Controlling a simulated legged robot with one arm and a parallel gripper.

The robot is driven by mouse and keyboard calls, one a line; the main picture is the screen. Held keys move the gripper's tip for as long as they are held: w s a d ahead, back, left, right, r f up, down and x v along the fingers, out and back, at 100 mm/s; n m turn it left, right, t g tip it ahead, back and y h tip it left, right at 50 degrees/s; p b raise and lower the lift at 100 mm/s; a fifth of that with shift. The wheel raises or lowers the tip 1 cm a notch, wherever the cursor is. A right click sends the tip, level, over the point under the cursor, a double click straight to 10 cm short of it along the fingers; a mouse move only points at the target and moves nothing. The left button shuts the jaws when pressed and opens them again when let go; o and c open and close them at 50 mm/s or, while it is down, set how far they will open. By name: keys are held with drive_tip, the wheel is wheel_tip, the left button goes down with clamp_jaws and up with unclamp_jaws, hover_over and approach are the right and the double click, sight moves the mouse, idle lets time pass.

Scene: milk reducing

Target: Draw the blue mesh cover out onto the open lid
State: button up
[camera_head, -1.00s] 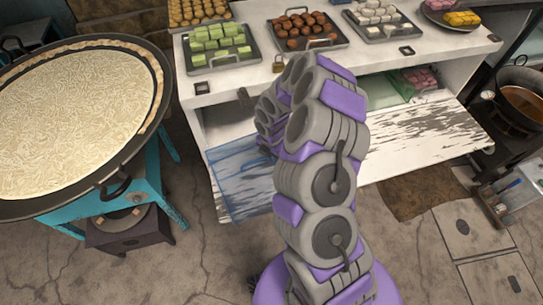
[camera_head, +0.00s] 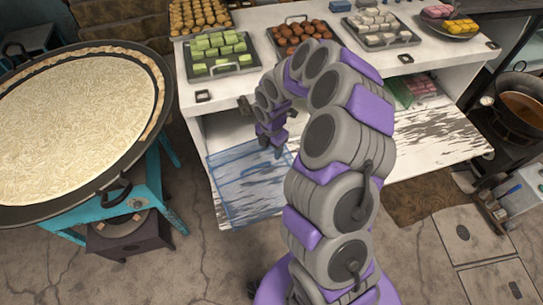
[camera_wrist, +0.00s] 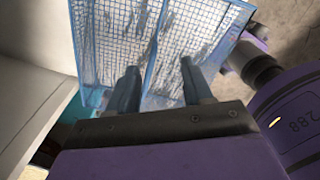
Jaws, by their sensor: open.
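The blue mesh cover (camera_head: 238,190) lies flat on the left part of the open lid (camera_head: 430,135), a worn white panel folded out from the white cabinet. In the head view my gripper (camera_head: 271,150) points down over the right side of the cover. In the wrist view the mesh of the cover (camera_wrist: 105,35) spreads beyond my two dark fingers, which are apart with nothing between them. I cannot tell whether the fingertips touch it. My arm hides the middle of the lid.
Trays of green (camera_head: 220,50), brown and white sweets stand on the cabinet top. A large round pan (camera_head: 75,120) on a blue stand is at the left. A green-sided box (camera_head: 400,92) sits inside the cabinet. A dark wok (camera_head: 520,105) stands at the right.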

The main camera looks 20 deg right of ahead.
wheel_tip(320, 180, up, 8)
drive_tip(key=shift+p, duration=0.35)
idle(0.4)
